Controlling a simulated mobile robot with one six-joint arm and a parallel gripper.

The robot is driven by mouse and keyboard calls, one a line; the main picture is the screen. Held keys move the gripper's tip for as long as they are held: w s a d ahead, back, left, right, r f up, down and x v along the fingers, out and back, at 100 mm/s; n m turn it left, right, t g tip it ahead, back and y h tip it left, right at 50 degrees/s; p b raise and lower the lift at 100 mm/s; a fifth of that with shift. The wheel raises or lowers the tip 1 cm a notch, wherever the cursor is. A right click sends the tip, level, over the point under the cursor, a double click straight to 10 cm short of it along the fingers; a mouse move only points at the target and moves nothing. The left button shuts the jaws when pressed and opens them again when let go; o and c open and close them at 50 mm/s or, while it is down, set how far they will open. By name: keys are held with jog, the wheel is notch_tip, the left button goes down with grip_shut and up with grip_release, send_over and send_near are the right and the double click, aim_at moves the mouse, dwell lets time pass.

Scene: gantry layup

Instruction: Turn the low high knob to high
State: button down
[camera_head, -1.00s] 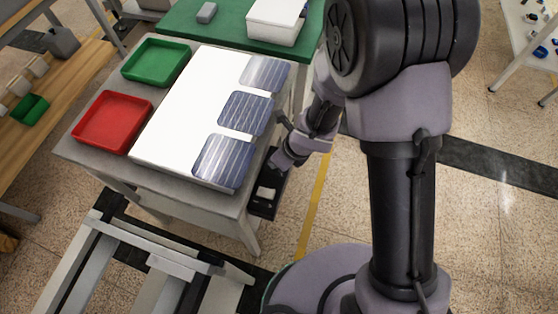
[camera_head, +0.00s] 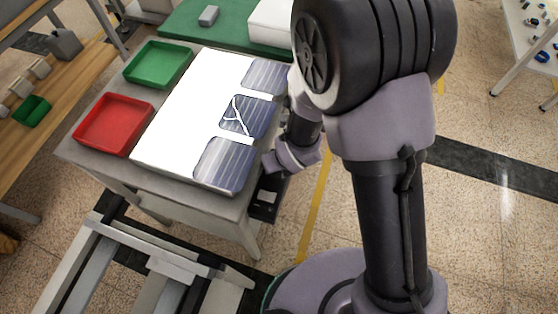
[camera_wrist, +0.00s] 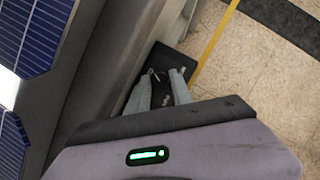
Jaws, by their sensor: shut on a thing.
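A black knob (camera_wrist: 161,93) sits between the two grey fingers of my gripper (camera_wrist: 163,78) in the wrist view. The fingers are closed on its sides. Small pale marks show on it, too small to read, so I cannot tell which setting it points to. A dark control box (camera_head: 267,198) hangs at the right side of the table, below the tabletop, in the head view. A dark flat part of it shows behind the fingers in the wrist view (camera_wrist: 172,60). My arm hides the fingers and the knob in the head view.
The grey table (camera_head: 85,152) carries a white board (camera_head: 185,115) with three blue solar panels. White branching lines cross the middle panel (camera_head: 240,118). A red tray (camera_head: 113,124) and a green tray (camera_head: 158,64) stand on the left. A grey frame (camera_head: 85,262) is in front.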

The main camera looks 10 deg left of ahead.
dwell(0.3)
jog(key=c, duration=1.1)
grip_release()
jog(key=shift+c, duration=0.2)
